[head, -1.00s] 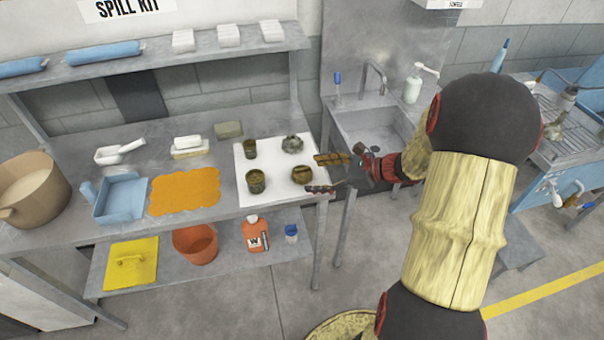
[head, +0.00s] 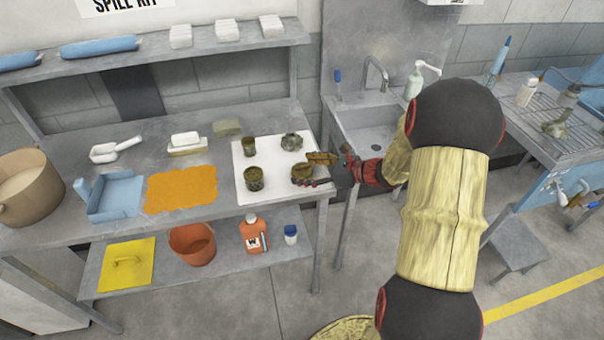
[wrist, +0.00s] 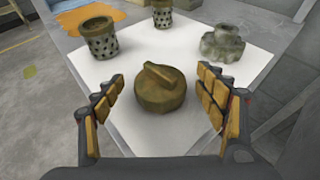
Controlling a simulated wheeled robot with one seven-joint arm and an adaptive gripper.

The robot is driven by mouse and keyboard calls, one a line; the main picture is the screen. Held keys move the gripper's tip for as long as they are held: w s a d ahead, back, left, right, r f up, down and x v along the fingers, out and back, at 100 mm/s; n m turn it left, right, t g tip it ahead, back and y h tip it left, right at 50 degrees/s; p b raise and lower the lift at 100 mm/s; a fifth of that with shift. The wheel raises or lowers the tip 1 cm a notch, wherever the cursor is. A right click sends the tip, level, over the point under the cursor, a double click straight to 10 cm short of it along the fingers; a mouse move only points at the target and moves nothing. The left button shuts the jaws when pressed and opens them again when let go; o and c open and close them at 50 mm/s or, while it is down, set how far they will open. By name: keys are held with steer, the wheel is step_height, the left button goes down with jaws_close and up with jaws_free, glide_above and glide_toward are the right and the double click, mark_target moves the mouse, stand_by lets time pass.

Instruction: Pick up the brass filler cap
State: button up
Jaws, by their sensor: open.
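The brass filler cap (wrist: 160,88) is a round, dull brown-gold lid with a raised bar handle across its top. It sits on a white mat (wrist: 138,132) at the right end of the bench. In the head view the cap (head: 302,172) is partly hidden by my gripper (head: 316,170). In the wrist view my gripper (wrist: 158,97) is open, with one finger on each side of the cap and visible gaps between. The cap still rests on the mat.
Two perforated cylinders (wrist: 99,38) (wrist: 162,13) and a lumpy grey-green metal part (wrist: 222,43) stand on the mat beyond the cap. An orange cloth (head: 181,189) and a blue dustpan (head: 115,195) lie to the left. A sink (head: 372,130) is at the right.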

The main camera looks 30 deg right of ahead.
steer(key=shift+c, duration=0.3)
steer(key=c, duration=1.4)
steer(key=shift+c, duration=0.2)
steer(key=shift+r, duration=0.15)
